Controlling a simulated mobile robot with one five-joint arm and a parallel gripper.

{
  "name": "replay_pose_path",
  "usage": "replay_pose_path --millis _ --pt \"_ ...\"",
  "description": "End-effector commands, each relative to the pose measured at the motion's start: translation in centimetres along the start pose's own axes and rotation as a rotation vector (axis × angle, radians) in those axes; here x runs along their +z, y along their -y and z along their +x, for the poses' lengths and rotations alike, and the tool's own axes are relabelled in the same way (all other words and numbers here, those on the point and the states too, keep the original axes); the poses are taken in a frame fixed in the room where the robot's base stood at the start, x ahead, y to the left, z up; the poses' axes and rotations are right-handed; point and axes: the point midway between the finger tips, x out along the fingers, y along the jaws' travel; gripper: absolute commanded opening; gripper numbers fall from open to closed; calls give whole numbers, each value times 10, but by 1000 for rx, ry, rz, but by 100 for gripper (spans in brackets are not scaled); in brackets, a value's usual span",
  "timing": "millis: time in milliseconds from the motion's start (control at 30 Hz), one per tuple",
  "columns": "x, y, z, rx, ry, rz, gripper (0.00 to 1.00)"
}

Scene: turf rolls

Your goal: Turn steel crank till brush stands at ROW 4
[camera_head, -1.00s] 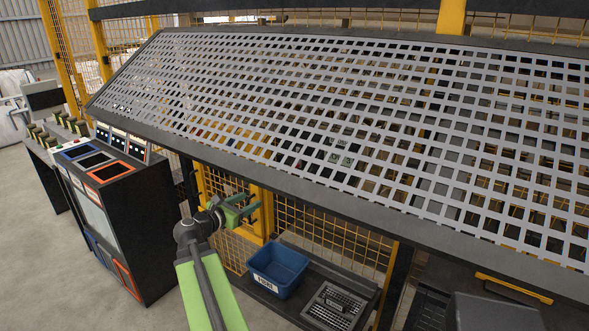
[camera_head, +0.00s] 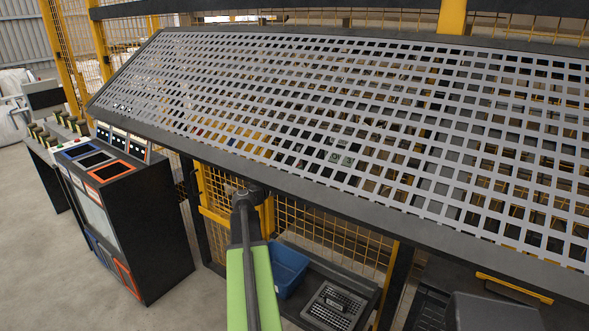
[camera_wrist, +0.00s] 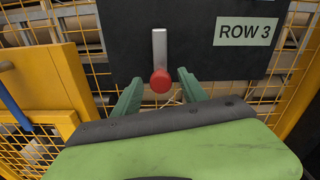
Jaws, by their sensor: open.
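In the wrist view, a short steel crank (camera_wrist: 159,48) runs straight up and down in the picture on a dark panel (camera_wrist: 120,35). A round red knob (camera_wrist: 160,81) is at its lower end. A pale label reading ROW 3 (camera_wrist: 243,32) is on the panel to the right of the crank. My gripper (camera_wrist: 160,79) is open, with one green finger on each side of the red knob in the picture. I cannot tell whether either finger touches it. In the head view, my arm hides the gripper. I cannot make out a brush.
A large sloping steel grid (camera_head: 350,120) overhangs my arm. A blue bin (camera_head: 289,268) and a dark perforated block (camera_head: 334,306) are on a low shelf. A black cabinet with orange-framed openings (camera_head: 130,220) stands left. Yellow mesh and posts (camera_wrist: 70,85) are close by in the wrist view.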

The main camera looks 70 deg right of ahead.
Motion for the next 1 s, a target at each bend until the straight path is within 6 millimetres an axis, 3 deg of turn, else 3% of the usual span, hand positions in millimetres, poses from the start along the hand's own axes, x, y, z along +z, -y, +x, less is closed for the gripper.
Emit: replay_pose_path --millis 100,200,533,900,1000 --pt "0 -1 21 -2 -1 0 50" --pt "0 -1 28 0 0 0 50" --pt "0 1 32 -1 0 1 49" --pt "0 1 32 -1 -1 1 0" --pt "0 1 32 -2 -1 1 0"
